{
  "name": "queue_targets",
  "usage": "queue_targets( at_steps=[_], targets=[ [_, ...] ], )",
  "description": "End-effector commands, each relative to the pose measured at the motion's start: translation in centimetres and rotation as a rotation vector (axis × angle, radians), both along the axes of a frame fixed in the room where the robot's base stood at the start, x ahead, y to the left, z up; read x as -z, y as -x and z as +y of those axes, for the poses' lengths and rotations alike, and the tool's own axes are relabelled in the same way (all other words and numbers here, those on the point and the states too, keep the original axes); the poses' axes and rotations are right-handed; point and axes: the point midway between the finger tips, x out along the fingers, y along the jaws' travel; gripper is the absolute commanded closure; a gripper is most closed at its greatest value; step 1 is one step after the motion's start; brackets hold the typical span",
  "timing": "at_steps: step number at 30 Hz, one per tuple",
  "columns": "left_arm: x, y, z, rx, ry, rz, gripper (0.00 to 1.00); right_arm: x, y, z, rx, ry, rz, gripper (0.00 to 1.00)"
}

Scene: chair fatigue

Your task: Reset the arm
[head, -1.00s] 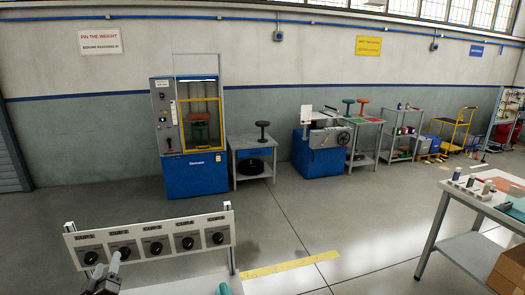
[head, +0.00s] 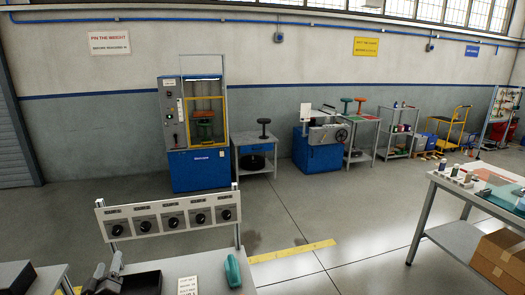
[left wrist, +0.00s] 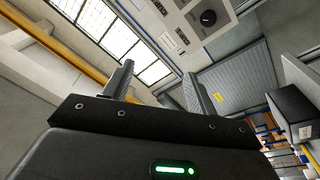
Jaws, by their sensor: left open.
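My left gripper (head: 107,272) is at the bottom left of the head view, open and empty. It is over the near bench, in front of and below a white panel (head: 170,200) with a row of black dials. In the left wrist view its two fingers (left wrist: 157,85) stand apart with nothing between them. That view also shows a dial (left wrist: 208,18) on the panel, beyond the fingers and apart from them. My right gripper is in no view.
The near bench (head: 208,265) bears a teal object (head: 233,271), a white card (head: 187,286) and a dark tray (head: 141,284). A blue-based test machine (head: 198,170) stands by the wall. At right is another table (head: 425,215) with a cardboard box (head: 498,262). Open floor lies between.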

Motion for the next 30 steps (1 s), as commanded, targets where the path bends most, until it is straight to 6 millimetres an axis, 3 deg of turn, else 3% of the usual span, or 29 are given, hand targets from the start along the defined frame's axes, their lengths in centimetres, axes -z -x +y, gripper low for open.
queue_targets(
  at_steps=[11, 17, 20, 24, 30],
  targets=[
    [4.5, 3.3, -3.9, 0.054, -0.099, 0.288, 0.42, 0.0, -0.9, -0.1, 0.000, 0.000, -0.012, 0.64],
    [8.3, 7.1, -8.3, 0.137, -0.188, 0.538, 0.42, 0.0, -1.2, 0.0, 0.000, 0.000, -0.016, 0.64],
    [10.5, 10.1, -11.0, 0.199, -0.241, 0.690, 0.42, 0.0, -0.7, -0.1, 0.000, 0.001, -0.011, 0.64],
    [13.1, 15.8, -15.1, 0.314, -0.322, 0.918, 0.42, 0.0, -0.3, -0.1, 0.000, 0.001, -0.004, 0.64],
    [15.1, 23.3, -19.2, 0.469, -0.401, 1.162, 0.42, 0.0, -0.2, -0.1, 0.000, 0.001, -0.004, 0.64]
  ],
)
